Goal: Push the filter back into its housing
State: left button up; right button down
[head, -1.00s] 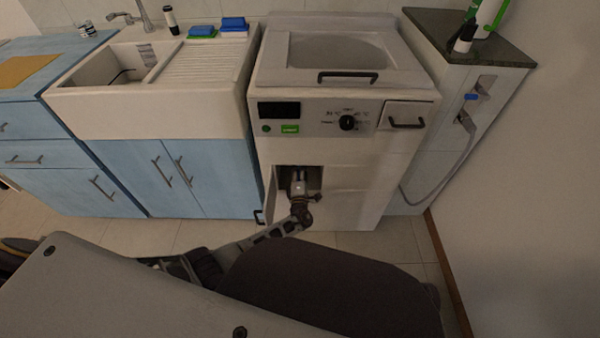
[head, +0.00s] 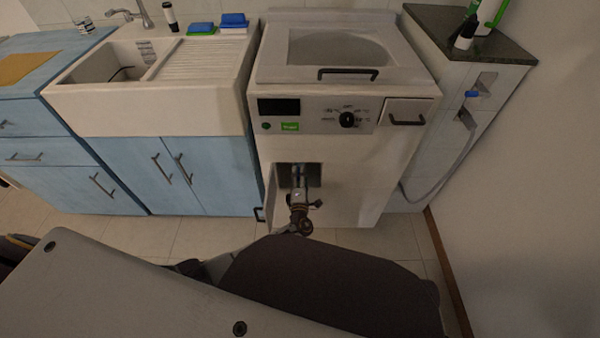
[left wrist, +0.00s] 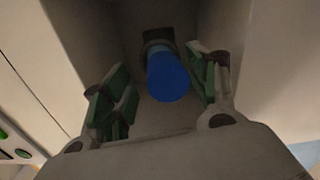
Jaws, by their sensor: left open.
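The blue filter (left wrist: 167,76) shows in the left wrist view inside a recess, sticking out of its dark housing (left wrist: 158,42) in the back wall. My left gripper (left wrist: 160,92) is open, with its green-padded fingers on either side of the filter and a gap to each side. In the head view my left gripper (head: 299,178) is at the opening (head: 314,174) low in the front of the white washing machine (head: 344,150) and hides most of the inside. How far the filter sits in the housing is hard to tell. My right gripper is not in view.
The small flap door (head: 270,193) of the opening stands open on its left side. Blue cabinets (head: 170,175) with a sink (head: 110,75) stand to the left. A grey hose (head: 450,165) hangs at the right. Tiled floor is free in front.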

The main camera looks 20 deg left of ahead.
pick_arm(q)
jog(key=v, duration=0.8)
jog(key=shift+c, duration=0.4)
dwell(0.4)
